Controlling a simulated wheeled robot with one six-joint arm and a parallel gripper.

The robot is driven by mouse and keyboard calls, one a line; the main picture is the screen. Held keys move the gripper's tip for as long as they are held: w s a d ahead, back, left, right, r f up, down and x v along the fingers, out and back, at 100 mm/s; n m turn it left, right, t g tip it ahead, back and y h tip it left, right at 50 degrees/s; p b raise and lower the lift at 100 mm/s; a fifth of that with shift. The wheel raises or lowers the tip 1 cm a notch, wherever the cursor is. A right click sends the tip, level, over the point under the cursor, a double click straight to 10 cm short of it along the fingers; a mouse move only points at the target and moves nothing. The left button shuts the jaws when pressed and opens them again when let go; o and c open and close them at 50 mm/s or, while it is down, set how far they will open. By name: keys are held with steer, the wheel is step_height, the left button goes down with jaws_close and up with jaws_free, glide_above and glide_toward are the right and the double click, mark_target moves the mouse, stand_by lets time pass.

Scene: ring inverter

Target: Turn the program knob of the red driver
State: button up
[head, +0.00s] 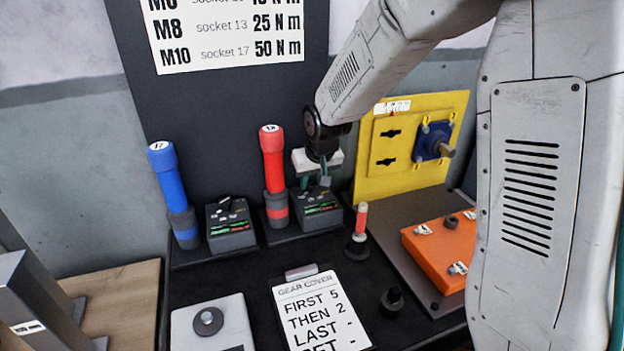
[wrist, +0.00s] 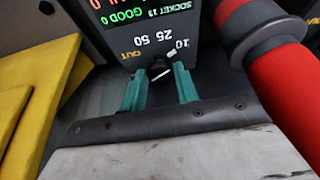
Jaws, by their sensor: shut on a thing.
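The red driver (head: 272,160), its cap marked 13, stands upright in its holder. Its control box (head: 318,206) is to its right, with a lit display. In the wrist view the red driver (wrist: 280,85) is at the right, and the control box face (wrist: 140,30) shows SOCKET 13, GOOD 0 and the marks 10, 25, 50 and OUT. The black program knob (wrist: 158,68) has a white line; I cannot tell surely which mark it points at. My gripper (wrist: 160,92) is shut on the knob, one teal finger each side. In the head view my gripper (head: 322,175) is above the box.
A blue driver (head: 172,190), marked 17, and its box (head: 230,225) stand to the left. A yellow panel (head: 400,180) is close on the right. An orange cover (head: 435,255) and a GEAR COVER card (head: 318,310) lie nearer.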

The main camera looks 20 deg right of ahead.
steer(key=n, duration=0.2)
steer(key=n+y, duration=0.1)
steer(key=shift+d+n, duration=0.2)
steer(key=shift+n, duration=0.2)
steer(key=shift+w+d+n+g+y, duration=0.1)
steer(key=shift+n+g+y, duration=0.55)
steer(key=shift+n, duration=1.15)
steer(key=shift+t+y, duration=0.25)
steer(key=o, duration=1)
steer(key=shift+c, duration=0.2)
steer(key=shift+r, duration=0.1)
